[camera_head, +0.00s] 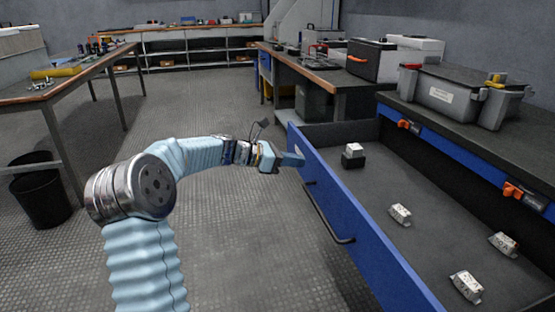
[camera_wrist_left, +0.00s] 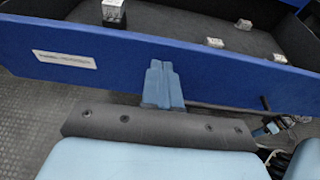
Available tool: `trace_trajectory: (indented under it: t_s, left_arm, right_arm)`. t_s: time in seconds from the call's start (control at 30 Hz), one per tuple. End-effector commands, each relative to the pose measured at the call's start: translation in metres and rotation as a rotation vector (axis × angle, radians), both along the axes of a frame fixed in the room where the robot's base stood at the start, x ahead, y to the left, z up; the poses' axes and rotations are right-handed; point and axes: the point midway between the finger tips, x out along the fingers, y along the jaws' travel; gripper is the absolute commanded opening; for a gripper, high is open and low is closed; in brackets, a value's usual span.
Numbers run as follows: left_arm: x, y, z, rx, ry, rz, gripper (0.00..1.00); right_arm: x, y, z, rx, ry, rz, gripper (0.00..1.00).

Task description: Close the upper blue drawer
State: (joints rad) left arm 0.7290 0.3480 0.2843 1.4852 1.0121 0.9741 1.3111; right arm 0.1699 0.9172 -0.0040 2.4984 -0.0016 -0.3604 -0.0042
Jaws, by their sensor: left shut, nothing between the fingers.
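The upper blue drawer (camera_head: 350,226) stands pulled out at the right of the head view. Its blue front panel also spans the left wrist view (camera_wrist_left: 235,78). A black bar handle (camera_head: 326,214) is on the outer face. My left gripper (camera_head: 293,160) is shut and empty, with its light-blue fingers at the outer face near the panel's far end. The closed fingertips (camera_wrist_left: 160,68) overlap the panel in the left wrist view, beside a white label (camera_wrist_left: 64,60). I cannot tell whether they touch it.
Several small white blocks, one of them here (camera_head: 400,214), lie in the drawer. A grey case (camera_head: 450,92) stands on the bench above. A workbench (camera_head: 60,85) and black bin (camera_head: 40,190) are at the left. The floor (camera_head: 235,230) before the drawer is clear.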

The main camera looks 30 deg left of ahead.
Motion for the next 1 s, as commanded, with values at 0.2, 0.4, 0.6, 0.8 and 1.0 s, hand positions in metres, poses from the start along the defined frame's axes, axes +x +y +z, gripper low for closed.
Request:
trace_trajectory:
  t_s: [0.2, 0.4, 0.6, 0.8, 1.0]
  left_arm:
    - [0.022, -0.019, 0.001, 0.000, -0.001, -0.001, 0.00]
    - [0.027, -0.023, 0.001, 0.000, 0.000, 0.000, 0.00]
    - [0.027, -0.023, 0.001, 0.000, 0.000, 0.001, 0.00]
    - [0.029, -0.025, 0.002, 0.000, 0.000, 0.000, 0.00]
    - [0.043, -0.037, 0.005, -0.001, 0.000, -0.003, 0.00]
  right_arm:
    - [0.000, 0.000, 0.000, 0.000, 0.000, 0.000, 0.23]
    - [0.000, 0.000, 0.000, 0.000, 0.000, 0.000, 0.23]
    - [0.000, 0.000, 0.000, 0.000, 0.000, 0.000, 0.23]
    - [0.000, 0.000, 0.003, 0.000, 0.000, 0.000, 0.23]
    - [0.000, 0.000, 0.015, -0.001, -0.001, 0.000, 0.23]
